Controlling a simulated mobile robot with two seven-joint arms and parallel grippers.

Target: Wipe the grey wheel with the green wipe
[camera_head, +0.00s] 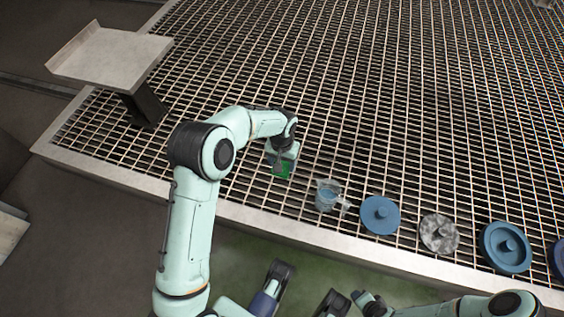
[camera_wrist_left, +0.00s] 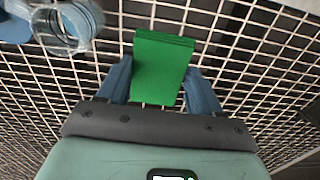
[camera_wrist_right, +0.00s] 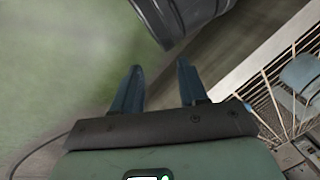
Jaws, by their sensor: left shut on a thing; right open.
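The green wipe (camera_head: 283,171) is a flat folded green block. It also shows in the left wrist view (camera_wrist_left: 162,66), pinched between both fingers. My left gripper (camera_head: 281,160) is shut on it above the grating, left of the clear cup. The grey wheel (camera_head: 439,234) is a round disc with a hub, mottled with pale patches. It lies on the grating to the right, well apart from the wipe. My right gripper (camera_wrist_right: 158,88) is open and empty, its two blue fingers spread in the right wrist view. It is away from the grey wheel.
A clear cup with a handle (camera_head: 327,196) stands between the wipe and a blue wheel (camera_head: 379,215). Another blue wheel (camera_head: 505,247) lies right of the grey one, with a third cut off at the edge. A raised grey plate (camera_head: 108,56) stands far left. The grating (camera_head: 390,100) behind is clear.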

